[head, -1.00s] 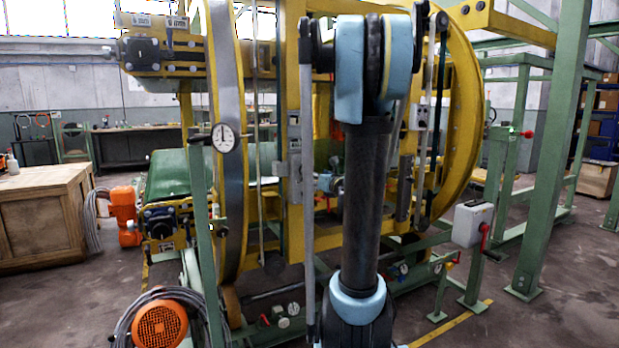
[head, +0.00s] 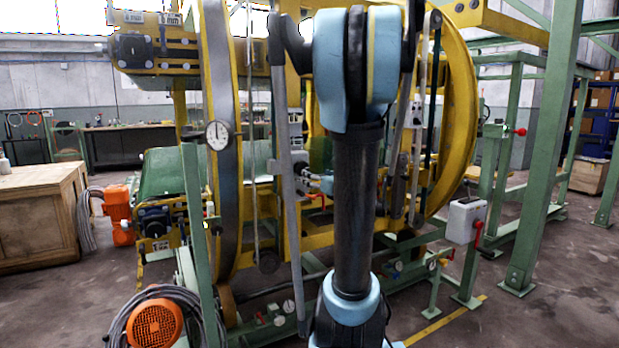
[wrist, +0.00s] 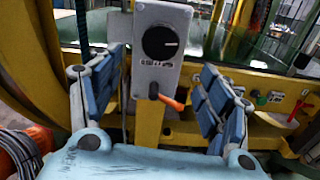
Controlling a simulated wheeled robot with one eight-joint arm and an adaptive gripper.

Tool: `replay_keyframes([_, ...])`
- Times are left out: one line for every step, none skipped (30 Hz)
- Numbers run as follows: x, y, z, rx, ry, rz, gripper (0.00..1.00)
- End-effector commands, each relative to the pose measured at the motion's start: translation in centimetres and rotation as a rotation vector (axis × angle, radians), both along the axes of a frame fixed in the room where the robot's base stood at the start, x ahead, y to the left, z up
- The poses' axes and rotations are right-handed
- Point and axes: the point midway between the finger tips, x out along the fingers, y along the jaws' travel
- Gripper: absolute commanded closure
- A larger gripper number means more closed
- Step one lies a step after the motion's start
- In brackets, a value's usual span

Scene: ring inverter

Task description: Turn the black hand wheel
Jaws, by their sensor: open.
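A black round wheel-like disc (wrist: 160,42) sits on the face of a grey box (wrist: 183,22) in the wrist view, at the upper middle. It is the only thing there that fits the black hand wheel. An orange lever handle (wrist: 172,102) sticks out below it. My gripper (wrist: 162,72) is open, with its blue-padded fingers spread left and right of the box and nothing held between them. The disc appears ahead of the gap; I see no contact. In the head view my own arm covers the middle, and I cannot make out the disc.
A yellow ring machine (head: 462,130) fills the middle. A gauge (head: 217,135) and green post (head: 197,220) stand at left, by an orange motor (head: 155,324). A grey switch box (head: 465,221) is at right. Yellow beams (wrist: 72,90) flank the gripper.

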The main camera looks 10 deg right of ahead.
Motion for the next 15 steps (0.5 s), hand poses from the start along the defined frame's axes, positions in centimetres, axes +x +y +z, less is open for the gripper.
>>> replay_keyframes([-0.1, -0.1, 0.0, -0.05, -0.016, -0.001, 0.29])
replay_keyframes([-0.2, -0.1, 0.0, -0.09, -0.029, -0.001, 0.29])
replay_keyframes([-0.4, -0.2, 0.0, -0.151, -0.049, -0.001, 0.29])
replay_keyframes([-0.5, -0.2, 0.0, -0.202, -0.065, -0.002, 0.29])
replay_keyframes([-0.6, -0.3, 0.0, -0.254, -0.082, -0.001, 0.29])
replay_keyframes([-0.7, -0.3, 0.1, -0.326, -0.106, -0.001, 0.29])
replay_keyframes([-0.9, -0.4, 0.1, -0.38, -0.123, -0.001, 0.29])
replay_keyframes([-1.0, -0.4, 0.1, -0.433, -0.14, -0.001, 0.29])
replay_keyframes([-1.2, -0.5, 0.1, -0.505, -0.164, 0.0, 0.29])
replay_keyframes([-1.3, -0.5, 0.1, -0.557, -0.181, 0.0, 0.29])
replay_keyframes([-1.4, -0.5, 0.1, -0.611, -0.198, 0.0, 0.29])
replay_keyframes([-1.5, -0.6, 0.1, -0.683, -0.222, 0.0, 0.29])
replay_keyframes([-1.6, -0.6, 0.1, -0.735, -0.239, 0.001, 0.29])
replay_keyframes([-1.7, -0.7, 0.2, -0.788, -0.256, 0.0, 0.29])
replay_keyframes([-1.9, -0.7, 0.2, -0.861, -0.28, 0.0, 0.29])
